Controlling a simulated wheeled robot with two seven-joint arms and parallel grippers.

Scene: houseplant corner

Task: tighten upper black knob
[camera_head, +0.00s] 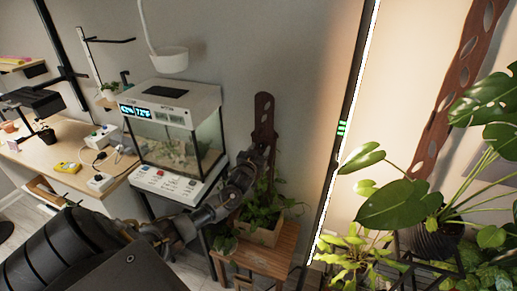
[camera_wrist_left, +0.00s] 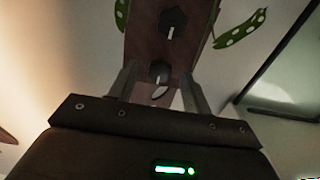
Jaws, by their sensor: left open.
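In the left wrist view, a brown wooden plank carries two dark knobs with a pale mark on each. The upper black knob (camera_wrist_left: 172,22) in that picture lies beyond my fingertips. The lower black knob (camera_wrist_left: 159,72) shows between the two fingers of my left gripper (camera_wrist_left: 158,70), which is open; I cannot tell whether either finger touches it. In the head view, my left gripper (camera_head: 259,156) is at the front of the plank (camera_head: 264,112), above a planter. The knobs cannot be made out there. My right gripper is not in view.
A wooden planter (camera_head: 258,232) with leafy plants stands on a small wooden table (camera_head: 262,262) below my gripper. A glass terrarium (camera_head: 178,145) is to the left. A lit vertical post (camera_head: 345,130) and large-leaved plants (camera_head: 395,205) are to the right.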

